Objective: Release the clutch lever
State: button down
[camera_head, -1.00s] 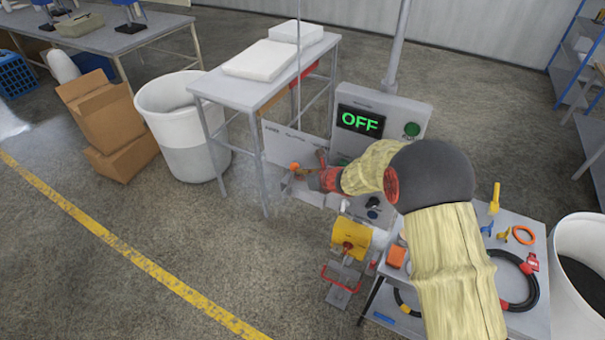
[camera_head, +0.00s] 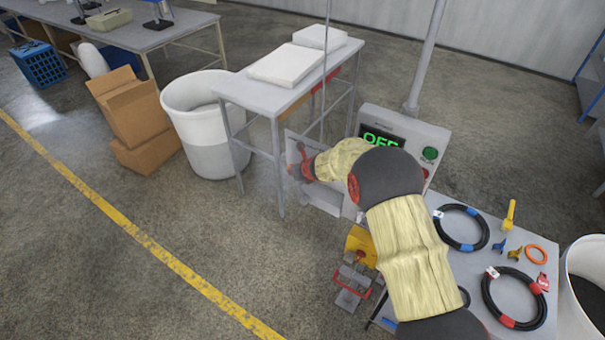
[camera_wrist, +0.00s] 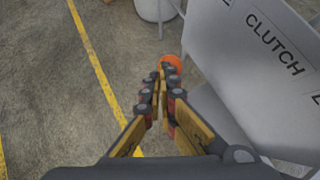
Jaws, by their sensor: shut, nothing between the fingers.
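The clutch lever shows as an orange knob (camera_wrist: 170,62) in the wrist view, just beyond my fingertips and partly hidden by them. I cannot tell whether they touch it. A grey plate (camera_wrist: 240,50) marked "CLUTCH" is right of the knob. My gripper (camera_wrist: 164,76) is shut and empty, its fingertips together. In the head view my gripper (camera_head: 297,171) is in front of the grey plate, left of the control box (camera_head: 437,137). I cannot make out the knob there. My arm covers part of the box's green "OFF" display (camera_head: 383,138).
A grey table (camera_head: 235,91) with white slabs stands behind the plate, with a white bin (camera_head: 208,145) left of it. A side table (camera_head: 475,262) at right holds black hoses and small fittings. A yellow part with a red handle (camera_head: 352,281) is below my arm. Open floor lies left.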

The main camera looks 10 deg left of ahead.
jog(key=shift+w+a+f, duration=0.3)
jog(key=shift+a, duration=0.5)
jog(key=shift+w+a+f, duration=0.25)
jog(key=shift+a+f, duration=0.05)
jog(key=shift+a, duration=0.5)
jog(key=shift+w+a+f, duration=0.3)
jog(key=shift+a, duration=0.5)
